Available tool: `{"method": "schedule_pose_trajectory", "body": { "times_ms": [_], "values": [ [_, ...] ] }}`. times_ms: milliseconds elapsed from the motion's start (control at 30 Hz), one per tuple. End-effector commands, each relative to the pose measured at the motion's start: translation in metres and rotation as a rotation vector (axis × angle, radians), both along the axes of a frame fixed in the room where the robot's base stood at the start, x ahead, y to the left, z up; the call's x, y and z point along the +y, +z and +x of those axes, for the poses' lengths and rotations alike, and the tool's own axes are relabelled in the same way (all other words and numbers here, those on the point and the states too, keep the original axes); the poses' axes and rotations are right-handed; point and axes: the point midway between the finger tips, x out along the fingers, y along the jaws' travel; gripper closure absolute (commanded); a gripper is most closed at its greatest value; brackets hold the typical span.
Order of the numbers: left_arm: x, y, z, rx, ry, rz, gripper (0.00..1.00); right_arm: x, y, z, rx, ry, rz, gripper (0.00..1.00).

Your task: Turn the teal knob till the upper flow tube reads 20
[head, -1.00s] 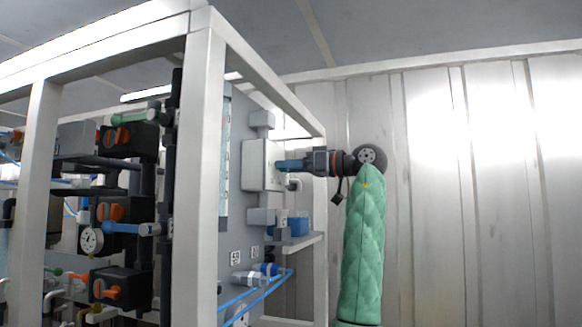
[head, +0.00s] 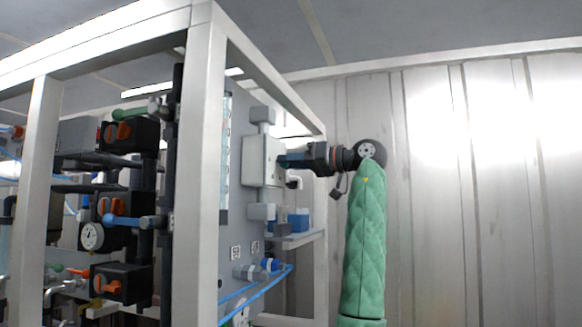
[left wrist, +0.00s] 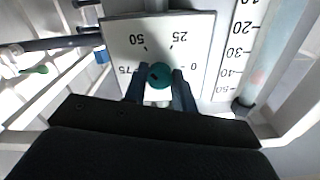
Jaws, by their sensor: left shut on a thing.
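The teal knob (left wrist: 160,75) sits on a white dial plate (left wrist: 120,38) marked 0, 25, 50 and 75, upside down in the left wrist view. My left gripper (left wrist: 160,88) is shut on the knob, one dark finger on each side. In the head view my left gripper (head: 292,159) reaches from the right to the pale box (head: 254,160) on the grey panel; the knob is hidden there. A flow tube (left wrist: 278,55) with a numbered scale stands beside the dial. It also shows in the head view (head: 225,150), partly behind a post. I cannot read its level. My right gripper is not in view.
A white frame post (head: 208,170) stands left of the panel. Valves with orange handles (head: 115,133) and a gauge (head: 91,236) are farther left. Blue hoses (head: 262,291) run below the box. The ribbed wall (head: 480,190) is at the right.

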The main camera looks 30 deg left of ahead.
Motion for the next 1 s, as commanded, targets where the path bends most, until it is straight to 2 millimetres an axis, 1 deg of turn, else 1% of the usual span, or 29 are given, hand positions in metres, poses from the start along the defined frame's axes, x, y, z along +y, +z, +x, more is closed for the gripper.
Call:
{"method": "schedule_pose_trajectory", "body": {
  "times_ms": [200,500,800,1000],
  "values": [
    [0.0,-0.001,0.0,0.198,-0.002,-0.047,0.96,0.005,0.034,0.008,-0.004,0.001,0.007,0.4],
    [0.0,0.001,0.0,0.463,-0.001,-0.11,0.96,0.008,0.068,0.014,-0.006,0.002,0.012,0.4],
    [0.0,0.001,0.0,0.655,-0.001,-0.156,0.96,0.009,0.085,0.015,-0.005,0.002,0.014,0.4],
    [0.0,0.002,0.0,0.724,-0.001,-0.173,0.96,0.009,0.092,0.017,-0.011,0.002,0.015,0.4]
  ]
}}
